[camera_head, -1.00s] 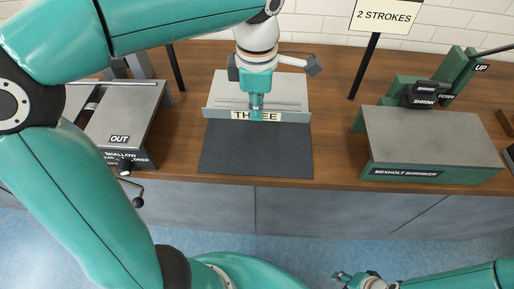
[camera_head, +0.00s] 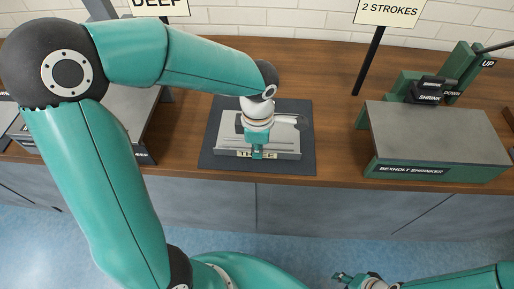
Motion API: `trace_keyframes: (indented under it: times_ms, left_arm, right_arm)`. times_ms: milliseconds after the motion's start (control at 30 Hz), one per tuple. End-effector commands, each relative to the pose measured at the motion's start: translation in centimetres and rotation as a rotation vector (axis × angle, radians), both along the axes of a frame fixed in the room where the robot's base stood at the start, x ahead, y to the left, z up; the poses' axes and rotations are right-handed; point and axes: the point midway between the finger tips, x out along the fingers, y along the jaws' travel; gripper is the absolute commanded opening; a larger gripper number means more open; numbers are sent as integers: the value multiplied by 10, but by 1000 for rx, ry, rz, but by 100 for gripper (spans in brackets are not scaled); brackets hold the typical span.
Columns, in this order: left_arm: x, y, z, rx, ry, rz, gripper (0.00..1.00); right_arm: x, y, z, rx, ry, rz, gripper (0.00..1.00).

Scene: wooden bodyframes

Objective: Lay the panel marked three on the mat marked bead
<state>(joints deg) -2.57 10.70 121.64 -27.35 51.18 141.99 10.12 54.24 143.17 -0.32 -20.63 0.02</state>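The panel marked three (camera_head: 286,141) is a grey sheet with an upright front lip. Its "THREE" label is partly hidden by my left gripper. It is over the dark mat (camera_head: 212,148), inside the mat's outline; I cannot tell whether it touches. No "bead" marking shows on the mat. My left gripper (camera_head: 257,153) points down at the middle of the panel's front lip and is shut on it. My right gripper (camera_head: 344,278) is low at the bottom edge, away from the bench, and looks empty; its finger opening is unclear.
The green Bexholt shrinker (camera_head: 435,140) stands on the bench to the right, below a "2 STROKES" sign (camera_head: 390,11). A grey machine (camera_head: 128,110) at left is partly behind my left arm. Bare wood (camera_head: 335,150) lies between mat and shrinker.

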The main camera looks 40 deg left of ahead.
Motion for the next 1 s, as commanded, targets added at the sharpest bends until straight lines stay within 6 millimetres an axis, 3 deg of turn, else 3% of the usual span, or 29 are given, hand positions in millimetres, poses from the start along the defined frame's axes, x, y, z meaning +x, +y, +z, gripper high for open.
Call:
trace_keyframes:
  times_ms: [333, 533, 867, 1000]
  left_arm:
    - [0, 0, -4, -1, -3, 1, 0]
    - [0, 0, -3, 0, -1, 1, 31]
    - [0, 0, -1, 0, -1, 1, 31]
    - [1, 0, 9, 0, -6, 1, 31]
  right_arm:
    - [0, 0, -3, 0, 0, 0, 40]
    - [0, 0, -2, 0, 0, 0, 40]
    - [0, 0, 0, 0, 0, 0, 40]
    - [0, 0, 1, 0, 0, 0, 40]
